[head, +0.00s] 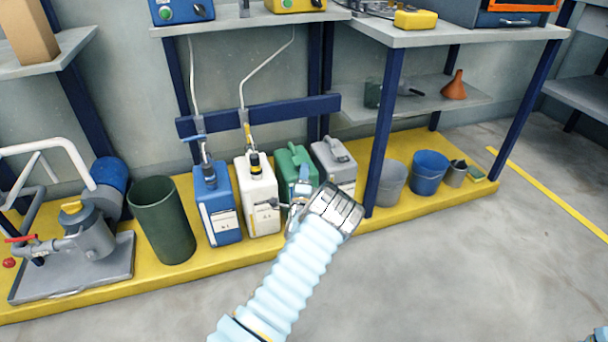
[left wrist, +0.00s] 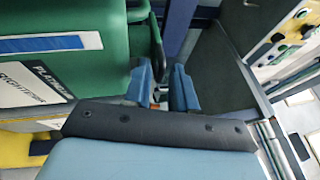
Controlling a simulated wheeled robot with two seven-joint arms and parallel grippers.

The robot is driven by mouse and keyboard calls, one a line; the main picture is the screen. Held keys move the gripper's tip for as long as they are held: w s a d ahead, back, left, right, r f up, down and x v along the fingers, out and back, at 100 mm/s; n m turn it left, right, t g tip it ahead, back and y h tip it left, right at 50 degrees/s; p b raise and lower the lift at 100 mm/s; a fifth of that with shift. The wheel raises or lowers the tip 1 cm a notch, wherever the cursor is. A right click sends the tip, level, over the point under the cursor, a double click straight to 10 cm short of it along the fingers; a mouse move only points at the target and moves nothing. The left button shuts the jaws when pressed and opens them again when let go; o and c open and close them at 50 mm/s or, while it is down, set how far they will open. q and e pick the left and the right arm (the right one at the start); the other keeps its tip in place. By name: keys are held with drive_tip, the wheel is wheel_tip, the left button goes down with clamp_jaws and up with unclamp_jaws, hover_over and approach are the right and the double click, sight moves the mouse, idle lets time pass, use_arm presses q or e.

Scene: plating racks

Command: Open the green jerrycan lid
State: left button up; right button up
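The green jerrycan (head: 284,161) stands on the yellow platform between a white can and a grey can. My left gripper (head: 303,178) is in front of it and hides much of its front and right side. I cannot make out the lid in either view. In the left wrist view the green jerrycan (left wrist: 85,28) with its labels fills the upper left. The two blue fingers of my left gripper (left wrist: 162,88) are apart beside the can, with a gap and nothing clearly held between them.
A blue can (head: 222,214), a white can (head: 262,203) with a hose and a grey can (head: 339,168) stand close by. A dark blue post (head: 382,130) rises just right of the grey can. Shelves hang above. The floor (head: 430,270) in front is clear.

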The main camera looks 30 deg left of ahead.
use_arm(q)
clamp_jaws()
drive_tip(key=shift+r, duration=0.1)
idle(1.1)
